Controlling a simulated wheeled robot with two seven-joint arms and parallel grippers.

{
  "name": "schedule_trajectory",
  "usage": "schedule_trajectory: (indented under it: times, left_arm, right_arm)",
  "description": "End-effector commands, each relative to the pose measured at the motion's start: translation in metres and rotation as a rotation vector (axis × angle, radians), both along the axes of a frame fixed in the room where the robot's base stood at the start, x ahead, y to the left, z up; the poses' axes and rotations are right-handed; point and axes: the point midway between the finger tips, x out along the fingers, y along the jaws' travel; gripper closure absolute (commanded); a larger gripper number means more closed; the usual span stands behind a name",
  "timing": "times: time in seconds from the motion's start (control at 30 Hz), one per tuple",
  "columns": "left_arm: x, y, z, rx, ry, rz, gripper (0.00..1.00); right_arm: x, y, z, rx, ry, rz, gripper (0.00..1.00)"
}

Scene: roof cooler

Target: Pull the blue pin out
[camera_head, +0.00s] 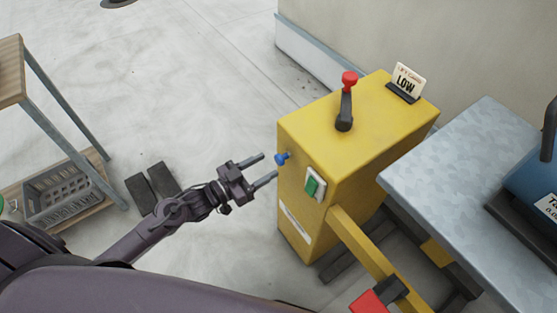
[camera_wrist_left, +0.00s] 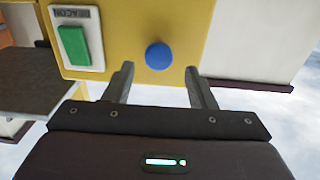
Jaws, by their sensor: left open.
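The blue pin (camera_head: 282,158) sticks out of the left face of a yellow cabinet (camera_head: 300,190), near its top edge. In the left wrist view the pin shows as a round blue knob (camera_wrist_left: 158,56) on the yellow face. My left gripper (camera_head: 263,169) is open and empty. It points at the pin, with its fingertips just short of it and one on either side. In the left wrist view my fingers (camera_wrist_left: 160,72) lie left and right of the knob, apart from it. My right gripper is not in view.
A green switch (camera_head: 315,184) sits beside the pin. A red-knobbed lever (camera_head: 347,98) and a "LOW" sign (camera_head: 406,82) stand on the cabinet top. A grey metal table (camera_head: 465,160) is at right. A shelf with a basket (camera_head: 70,190) is at left. The floor between is mostly clear.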

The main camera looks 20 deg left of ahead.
Motion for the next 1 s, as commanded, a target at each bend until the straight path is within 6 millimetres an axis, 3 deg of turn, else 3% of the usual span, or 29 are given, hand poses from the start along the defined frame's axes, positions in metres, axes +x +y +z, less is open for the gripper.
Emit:
schedule_trajectory:
  times: [0.3,0.7,1.0]
  left_arm:
    - [0.038,-0.028,0.0,-0.001,-0.001,0.003,0.49]
    - [0.044,-0.034,-0.001,0.001,0.002,0.003,0.51]
    - [0.044,-0.034,0.0,0.002,0.001,0.003,0.9]
  right_arm:
    - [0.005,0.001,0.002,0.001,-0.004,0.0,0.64]
    - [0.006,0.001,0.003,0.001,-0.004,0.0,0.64]
    - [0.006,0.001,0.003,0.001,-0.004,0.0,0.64]
